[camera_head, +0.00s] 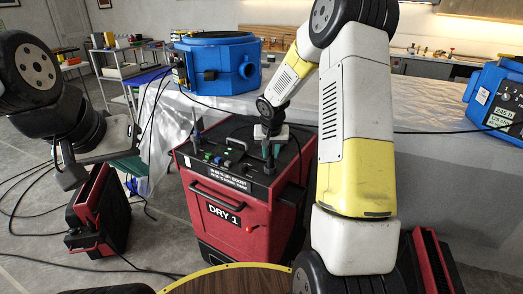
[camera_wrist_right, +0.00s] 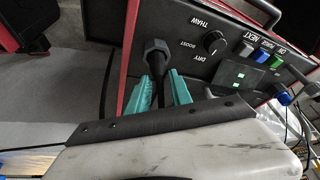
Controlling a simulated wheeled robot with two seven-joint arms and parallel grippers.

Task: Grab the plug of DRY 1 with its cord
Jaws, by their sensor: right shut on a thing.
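The red machine labelled DRY 1 (camera_head: 222,213) stands in the middle of the head view, with a black control panel on top. A black plug (camera_wrist_right: 157,50) with its stem or cord shows in the right wrist view, above the panel, beside the THAW/DRY knob (camera_wrist_right: 213,42). My right gripper (camera_wrist_right: 160,88) has its teal fingers on either side of the plug's stem and is shut on it. In the head view my right gripper (camera_head: 269,145) is over the panel, its fingertips mostly hidden. My left gripper (camera_head: 128,167) is at the left, its jaw gap not clear.
A smaller red unit (camera_head: 85,222) stands at left on the floor, with black cords around it. A blue machine (camera_head: 220,62) sits on the sheet-covered table (camera_head: 400,115) behind, and another blue machine (camera_head: 497,100) is at the right. A round wooden top (camera_head: 225,280) is at the front.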

